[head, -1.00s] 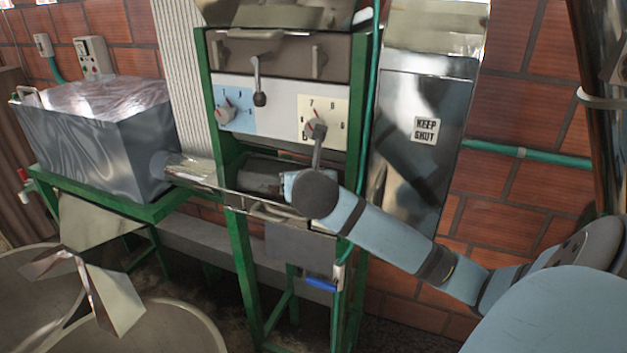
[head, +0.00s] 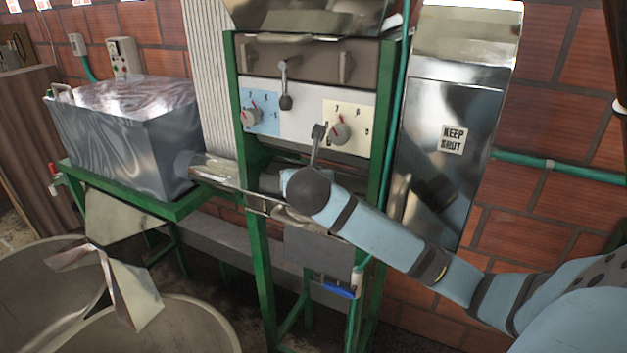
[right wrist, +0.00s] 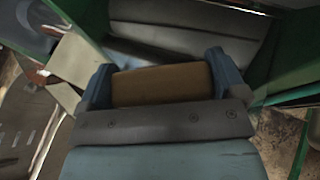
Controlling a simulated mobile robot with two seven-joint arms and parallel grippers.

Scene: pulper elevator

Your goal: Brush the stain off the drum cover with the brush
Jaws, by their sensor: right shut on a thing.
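My right gripper (right wrist: 160,79) is shut on a brown, wooden-looking block, which I take to be the brush (right wrist: 163,88). Its bristles are not visible. In the right wrist view a smooth grey curved surface (right wrist: 190,42), possibly the drum cover, lies just beyond the block. I cannot tell whether they touch. In the head view my right wrist reaches into the green frame below the dials and hides the gripper and brush. A dark rounded part (head: 268,183) shows beside the wrist. I cannot make out a stain. My left gripper is not in view.
The green machine frame (head: 252,260) has posts on both sides of my right wrist. A panel with dials (head: 300,118) is just above. A metal tank (head: 130,135) stands left, large round tubs (head: 175,325) lower left, and a steel cabinet (head: 440,180) right.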

